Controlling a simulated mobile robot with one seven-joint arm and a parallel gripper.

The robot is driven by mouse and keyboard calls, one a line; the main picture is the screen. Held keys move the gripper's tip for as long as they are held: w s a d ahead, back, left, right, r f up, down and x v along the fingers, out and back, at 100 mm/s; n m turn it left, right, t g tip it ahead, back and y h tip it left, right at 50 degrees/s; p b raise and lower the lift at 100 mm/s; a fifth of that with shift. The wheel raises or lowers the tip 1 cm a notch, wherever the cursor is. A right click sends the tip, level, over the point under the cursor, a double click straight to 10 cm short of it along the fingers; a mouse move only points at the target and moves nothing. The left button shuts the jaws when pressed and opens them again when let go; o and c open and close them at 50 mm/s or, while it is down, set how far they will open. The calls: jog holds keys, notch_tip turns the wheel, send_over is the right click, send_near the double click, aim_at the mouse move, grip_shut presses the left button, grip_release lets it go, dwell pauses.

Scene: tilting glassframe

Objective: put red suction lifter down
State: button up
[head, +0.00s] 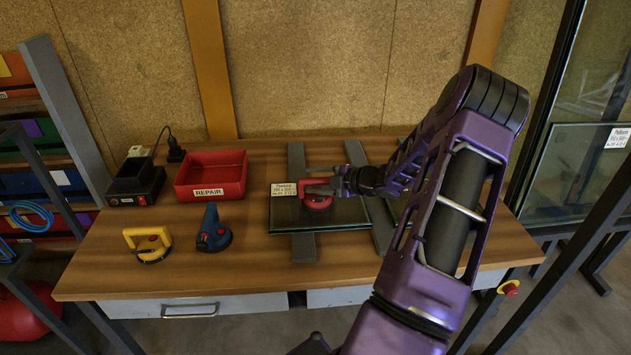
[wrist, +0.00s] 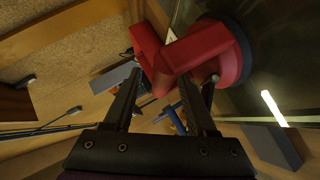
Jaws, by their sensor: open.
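The red suction lifter (head: 318,203) sits on a dark glass pane (head: 345,219) that lies flat on the workbench. My gripper (head: 338,184) is beside the lifter, close to its right side. In the wrist view the two fingers of my gripper (wrist: 160,76) are spread apart. The lifter's red handle (wrist: 188,50) is at the fingertips, and part of it shows in the gap between them. Its round base (wrist: 230,45) is on the glass. I cannot tell whether the fingers touch the handle.
A blue lifter (head: 214,232) and a yellow lifter (head: 149,243) stand on the bench to the left. Behind them are a red REPAIR bin (head: 211,190) and a black charger (head: 135,188). Grey bars (head: 304,247) support the pane.

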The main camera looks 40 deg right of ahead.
jog(key=v, duration=1.2)
